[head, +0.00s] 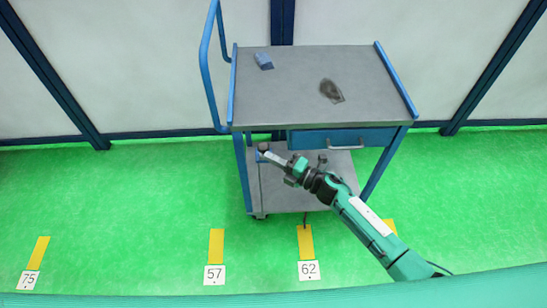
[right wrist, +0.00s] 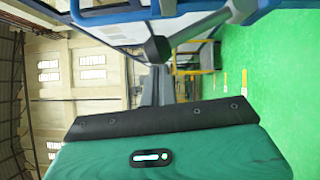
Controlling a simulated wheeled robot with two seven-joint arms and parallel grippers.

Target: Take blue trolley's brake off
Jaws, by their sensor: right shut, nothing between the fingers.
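The blue trolley (head: 320,85) stands by the wall, with a grey top, a blue push handle (head: 207,70) at its left and a drawer (head: 345,138) under the top. My right gripper (head: 265,154) is shut and empty, at the trolley's front left, below the top's edge and in front of the lower shelf. A dark round knob (head: 263,147) shows at its tip. In the right wrist view a black knob (right wrist: 157,48) on a grey rod is just beyond my grey fingers (right wrist: 157,75); I cannot tell whether they touch. My left gripper is out of view.
A blue item (head: 264,61) and a dark item (head: 331,91) lie on the trolley's top. The green floor (head: 120,190) is clear left of the trolley, with yellow marks and number plates (head: 214,275) in front. Pale wall panels stand behind.

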